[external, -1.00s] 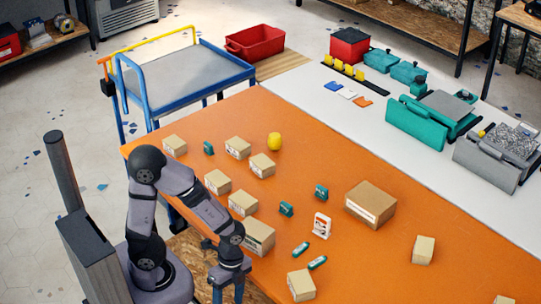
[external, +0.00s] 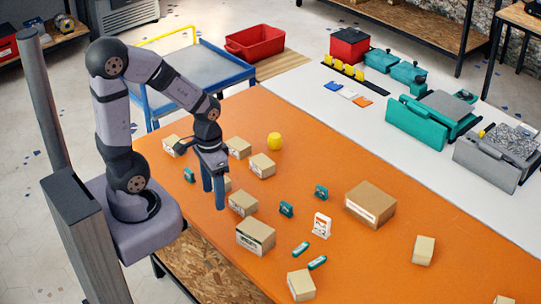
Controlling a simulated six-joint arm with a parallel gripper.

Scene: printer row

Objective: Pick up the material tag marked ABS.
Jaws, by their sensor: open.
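No ABS lettering can be read in the external view, so I cannot tell which thing is the ABS tag. Three small flat pieces lie on the white table: a blue one (external: 335,86), a white one (external: 347,94) and an orange one (external: 363,102). A white upright card with orange marks (external: 321,225) stands on the orange table. My gripper (external: 213,198) is open and empty, pointing down above the left part of the orange table among cardboard boxes. It is far from the flat pieces and left of the card. It partly hides a box behind it.
Several cardboard boxes (external: 256,237) and small green items (external: 286,209) are scattered on the orange table (external: 390,260). Teal cases (external: 417,122) and a grey case (external: 487,160) occupy the white table.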

